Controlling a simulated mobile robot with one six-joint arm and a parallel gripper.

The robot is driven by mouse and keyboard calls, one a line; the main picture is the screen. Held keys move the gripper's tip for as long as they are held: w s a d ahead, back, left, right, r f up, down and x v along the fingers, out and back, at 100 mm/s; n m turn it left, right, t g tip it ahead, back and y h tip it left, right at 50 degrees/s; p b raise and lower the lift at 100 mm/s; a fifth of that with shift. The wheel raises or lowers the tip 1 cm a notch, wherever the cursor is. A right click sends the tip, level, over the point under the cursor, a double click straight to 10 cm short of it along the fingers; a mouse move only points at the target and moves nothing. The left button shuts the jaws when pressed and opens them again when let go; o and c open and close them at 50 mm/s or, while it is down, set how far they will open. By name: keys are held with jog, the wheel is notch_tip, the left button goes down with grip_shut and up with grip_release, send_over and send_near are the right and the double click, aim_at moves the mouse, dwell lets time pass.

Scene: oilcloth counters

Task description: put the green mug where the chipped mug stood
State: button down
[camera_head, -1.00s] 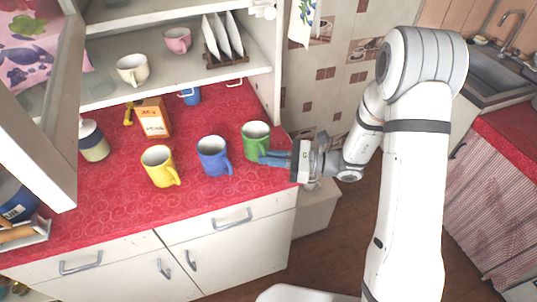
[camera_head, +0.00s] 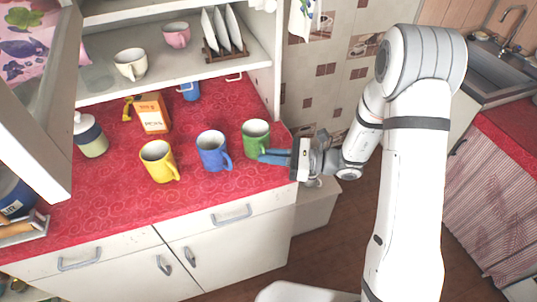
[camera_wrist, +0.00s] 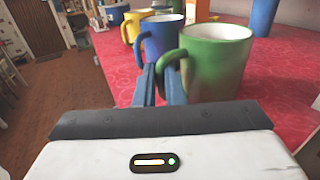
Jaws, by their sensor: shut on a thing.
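The green mug (camera_head: 256,140) stands upright on the red counter, the rightmost in a row with a blue mug (camera_head: 213,152) and a yellow mug (camera_head: 159,162). My gripper (camera_head: 268,157) reaches in from the right and is shut on the green mug's handle. In the wrist view the two blue fingers (camera_wrist: 160,82) close around the handle of the green mug (camera_wrist: 220,62). The cupboard shelf holds a cream mug (camera_head: 131,64) and a pink mug (camera_head: 176,35). I cannot make out a chip on any mug.
The shelf also carries a plate rack (camera_head: 224,53). On the counter are an orange box (camera_head: 153,114), a lidded jar (camera_head: 90,136) and a small blue cup (camera_head: 190,91) under the shelf. An open cupboard door (camera_head: 35,130) juts out at the left.

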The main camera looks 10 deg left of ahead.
jog(key=shift+f, duration=0.1)
jog(key=c, duration=1.4)
grip_release()
jog(key=shift+c, duration=0.2)
jog(key=shift+d, duration=0.1)
jog(key=d, duration=0.2)
jog(key=d+b, duration=0.1)
jog(key=d, duration=0.4)
jog(key=shift+w+d+b, duration=0.3)
jog(key=shift+d+b, duration=0.05)
jog(key=shift+b, duration=0.05)
jog(key=s+d+r+n+g+h, duration=0.2)
jog(key=s+n+h, duration=0.2)
jog(key=s+n, duration=0.1)
jog(key=s+d+r+n+g+h, duration=0.1)
jog(key=s+d+r+n+h, duration=0.1)
jog(key=s+r+n+h, duration=0.3)
jog(key=s+d+r+n+t+h, duration=0.2)
jog(key=d+n+t+h, duration=0.1)
jog(key=d, duration=0.4)
jog(key=s+d+r+n+t+h, duration=0.1)
jog(key=s+d+n+t+h, duration=0.1)
jog(key=d+n+t+h, duration=0.2)
jog(key=d+h, duration=0.2)
jog(key=shift+s+d+r, duration=0.35)
jog(key=shift+d+r, duration=0.05)
